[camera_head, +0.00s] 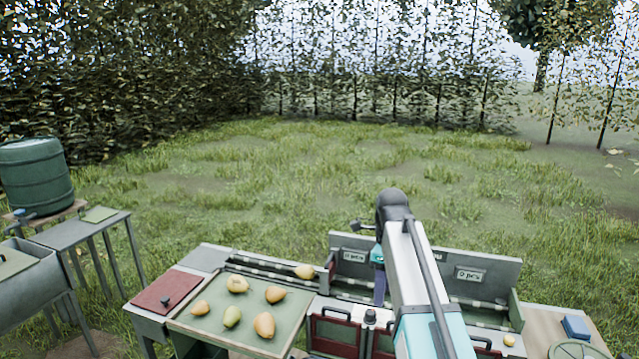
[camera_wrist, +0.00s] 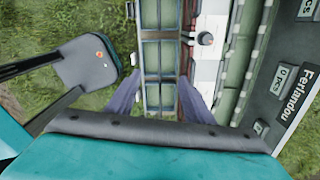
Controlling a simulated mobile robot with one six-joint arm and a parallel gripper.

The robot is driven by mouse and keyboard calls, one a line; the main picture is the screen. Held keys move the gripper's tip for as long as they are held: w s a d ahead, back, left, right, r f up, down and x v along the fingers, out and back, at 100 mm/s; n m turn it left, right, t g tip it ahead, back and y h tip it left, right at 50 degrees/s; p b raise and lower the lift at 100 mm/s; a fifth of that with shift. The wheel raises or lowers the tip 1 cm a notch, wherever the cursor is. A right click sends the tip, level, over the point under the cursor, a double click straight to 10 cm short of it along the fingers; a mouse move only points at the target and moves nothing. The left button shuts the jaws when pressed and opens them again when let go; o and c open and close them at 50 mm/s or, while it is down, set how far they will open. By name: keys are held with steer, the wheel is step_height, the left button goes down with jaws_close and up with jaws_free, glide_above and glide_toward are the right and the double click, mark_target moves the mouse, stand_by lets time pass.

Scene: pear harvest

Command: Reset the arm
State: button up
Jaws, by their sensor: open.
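My arm reaches forward over the sorting bench in the head view, with its gripper (camera_head: 380,288) pointing down and partly hidden behind my arm. In the wrist view my gripper (camera_wrist: 158,98) shows two purple fingers spread apart with nothing between them. Below them are the bench's dark framed panels (camera_wrist: 158,60) and a white strip (camera_wrist: 210,48). I cannot tell the exact height of the fingers above the bench.
Several yellow pears lie on a green tray (camera_head: 208,336) at the left of the bench. A pear (camera_head: 304,271) rests at its back edge; another (camera_head: 509,340) is at right. Upright "0 pcs" panels (camera_head: 490,268) stand behind. A blue block (camera_head: 575,327) lies far right.

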steer(key=s+f+n, duration=0.3)
steer(key=f+n, duration=0.3)
steer(key=f, duration=0.4)
steer(key=s+f+n, duration=0.3)
steer(key=f+n, duration=0.2)
steer(key=f, duration=0.4)
steer(key=s+f+n+g+b, duration=0.2)
steer(key=s+f+n+b, duration=0.1)
steer(key=s+f, duration=0.9)
steer(key=s+f+n+g+b, duration=0.2)
steer(key=s+f+n+b, duration=0.2)
steer(key=s+f, duration=0.8)
steer(key=s+f+n+g+b, duration=0.1)
steer(key=s+f+n+b, duration=0.3)
steer(key=s+f, duration=0.8)
step_height(320, 180, down, 10)
steer(key=shift+s+r+n+g, duration=0.25)
steer(key=shift+n+g, duration=0.15)
steer(key=shift+n, duration=0.3)
